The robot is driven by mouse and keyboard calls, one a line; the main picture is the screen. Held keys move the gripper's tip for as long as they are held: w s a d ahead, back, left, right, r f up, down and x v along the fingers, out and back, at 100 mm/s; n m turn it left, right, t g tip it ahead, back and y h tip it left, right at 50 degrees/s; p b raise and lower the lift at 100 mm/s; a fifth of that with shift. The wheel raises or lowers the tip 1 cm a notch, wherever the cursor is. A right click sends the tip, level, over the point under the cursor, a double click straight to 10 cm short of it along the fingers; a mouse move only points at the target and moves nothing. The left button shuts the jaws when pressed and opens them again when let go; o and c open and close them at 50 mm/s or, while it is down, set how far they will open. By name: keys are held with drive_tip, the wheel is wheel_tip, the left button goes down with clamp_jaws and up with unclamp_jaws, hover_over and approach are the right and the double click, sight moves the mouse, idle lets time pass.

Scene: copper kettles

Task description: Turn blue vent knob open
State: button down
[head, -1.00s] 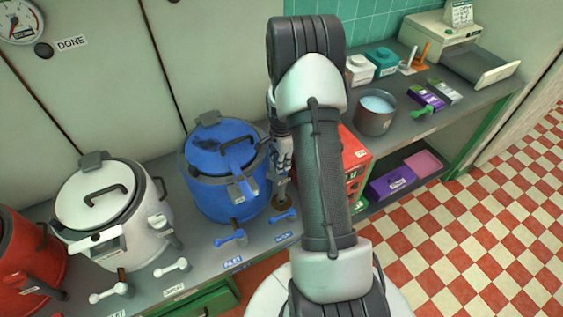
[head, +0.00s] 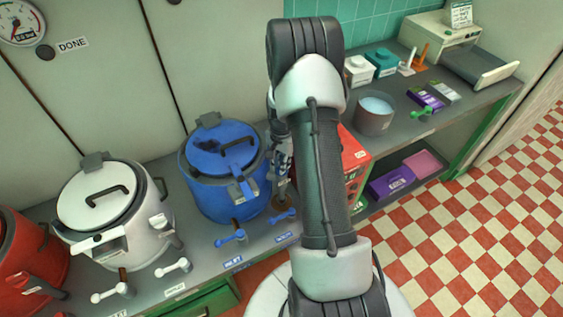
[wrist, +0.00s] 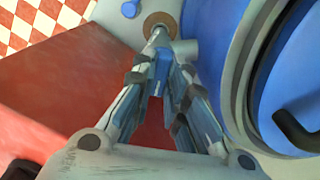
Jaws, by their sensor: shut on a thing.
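The blue kettle (head: 222,180) stands on the grey counter with its lid on; its side and lid also show in the wrist view (wrist: 285,95). A blue knob (wrist: 161,68) sits beside it on a pale metal stem with a round brown base (wrist: 160,22). My gripper (wrist: 160,75) is shut on this knob, one finger on each side, pointing down at the kettle's right; it also shows in the head view (head: 281,185). The fingers partly hide the knob, and its turn angle is hard to tell. Blue taps (head: 234,237) stand at the kettle's front.
A white kettle (head: 105,205) and a red kettle (head: 28,265) stand to the left. A red box (head: 354,160) is close on the right, partly behind my arm. A grey pot (head: 375,118) stands farther right. The checkered floor (head: 470,225) is clear.

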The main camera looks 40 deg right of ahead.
drive_tip(key=n, duration=0.6)
drive_tip(key=shift+n+p, duration=0.3)
drive_tip(key=shift+p, duration=0.05)
drive_tip(key=n, duration=0.6)
drive_tip(key=shift+n, duration=0.3)
drive_tip(key=c, duration=1.6)
unclamp_jaws()
wheel_tip(320, 180, up, 12)
drive_tip(key=shift+r, duration=0.1)
